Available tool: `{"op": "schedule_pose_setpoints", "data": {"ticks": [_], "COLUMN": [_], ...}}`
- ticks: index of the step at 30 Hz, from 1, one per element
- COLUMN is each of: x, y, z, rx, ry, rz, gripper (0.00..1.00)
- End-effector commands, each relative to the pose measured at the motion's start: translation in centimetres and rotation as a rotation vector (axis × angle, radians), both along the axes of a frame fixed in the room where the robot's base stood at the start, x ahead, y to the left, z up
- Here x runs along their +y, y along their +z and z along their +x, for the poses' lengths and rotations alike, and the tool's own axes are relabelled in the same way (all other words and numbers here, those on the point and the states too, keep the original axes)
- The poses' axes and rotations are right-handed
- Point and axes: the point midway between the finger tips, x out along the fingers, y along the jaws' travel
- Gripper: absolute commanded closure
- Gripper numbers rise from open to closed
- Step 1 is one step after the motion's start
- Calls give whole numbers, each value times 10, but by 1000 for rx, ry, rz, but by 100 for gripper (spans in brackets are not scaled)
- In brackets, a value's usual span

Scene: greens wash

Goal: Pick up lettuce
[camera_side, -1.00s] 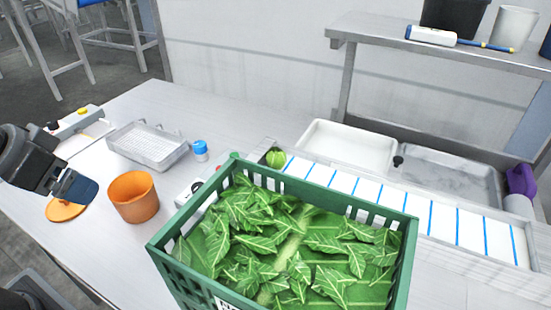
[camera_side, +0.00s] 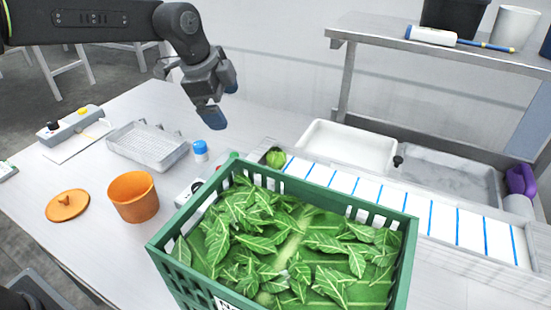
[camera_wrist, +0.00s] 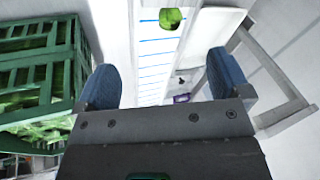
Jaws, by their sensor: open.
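A small round green head that looks like the lettuce (camera_side: 275,157) sits at the near left end of the white belt with blue lines. It also shows in the wrist view (camera_wrist: 170,18), at the top, beyond the gap between my fingers. My gripper (camera_side: 221,100) is raised above the table, up and left of the green head and apart from it. Its two blue fingertips are apart in the wrist view (camera_wrist: 163,78), with nothing between them. A green crate (camera_side: 165,258) full of loose leafy greens stands in front of the belt.
The white belt (camera_side: 343,183) runs right, beside a white basin (camera_side: 345,146) and a shelf (camera_side: 470,57). A blue-capped bottle (camera_side: 200,151), wire tray (camera_side: 148,147), orange pot (camera_side: 133,198) and lid (camera_side: 67,205) stand on the left table.

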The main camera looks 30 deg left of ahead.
Motion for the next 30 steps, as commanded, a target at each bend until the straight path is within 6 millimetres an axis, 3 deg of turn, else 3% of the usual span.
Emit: {"op": "schedule_pose_setpoints", "data": {"ticks": [3, 7, 13, 24, 30], "x": [-20, -32, -39, -49, -51], "y": [-26, -42, -60, -121, -133], "z": [32, 50, 60, 78, 82], "rx": [4, 3, 2, 1, 0], "ry": [-149, -252, -299, -296, -295], "rz": [39, 64, 75, 74, 75], "gripper": [5, 5, 5, 5, 5]}}
